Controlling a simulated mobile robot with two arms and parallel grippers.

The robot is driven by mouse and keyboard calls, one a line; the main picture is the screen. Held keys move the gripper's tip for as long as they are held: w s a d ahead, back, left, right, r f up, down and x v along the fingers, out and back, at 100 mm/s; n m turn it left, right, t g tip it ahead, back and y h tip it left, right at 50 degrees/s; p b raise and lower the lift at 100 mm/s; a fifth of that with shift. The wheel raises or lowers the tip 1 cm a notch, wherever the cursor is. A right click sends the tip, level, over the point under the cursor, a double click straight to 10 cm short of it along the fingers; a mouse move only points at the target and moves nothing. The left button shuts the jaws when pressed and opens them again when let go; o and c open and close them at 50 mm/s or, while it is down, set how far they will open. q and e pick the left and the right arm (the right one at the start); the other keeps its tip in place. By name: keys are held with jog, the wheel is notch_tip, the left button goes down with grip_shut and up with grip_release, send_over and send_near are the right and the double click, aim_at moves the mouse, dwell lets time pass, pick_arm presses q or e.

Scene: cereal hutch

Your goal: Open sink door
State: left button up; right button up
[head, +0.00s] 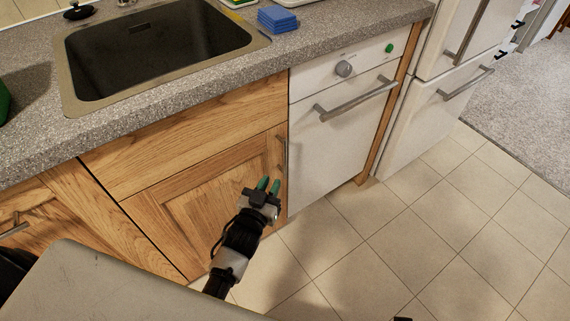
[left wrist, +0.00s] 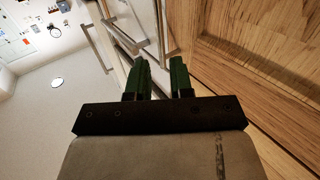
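The wooden sink door (head: 200,215) is below the sink and looks shut. Its slim upright metal handle (head: 283,155) is at the door's right edge. My left gripper (head: 269,185) is in front of the door's right part, with its green fingertips a little below and left of the handle in the head view. The left wrist view shows a gap between the two green fingers (left wrist: 158,65), with nothing held. The wood door panel (left wrist: 255,75) fills the right of that view. My right gripper cannot be made out.
A white dishwasher (head: 335,145) with a bar handle (head: 355,98) and a grey knob stands right of the sink door. A white fridge (head: 432,115) is beyond it. The sink (head: 160,50) is set in the grey counter (head: 150,112).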

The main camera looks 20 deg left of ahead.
aim_at(284, 158)
pick_arm(q)
jog(key=w, duration=0.3)
jog(key=w+b, duration=0.1)
jog(key=w, duration=0.5)
jog(key=shift+w+d+b, duration=0.25)
jog(key=shift+d+b, duration=0.1)
jog(key=shift+w, duration=0.5)
pick_arm(e)
jog(key=w+v, duration=0.1)
jog(key=v, duration=0.6)
jog(key=shift+w+r, duration=0.2)
jog(key=shift+w, duration=0.3)
pick_arm(q)
grip_shut()
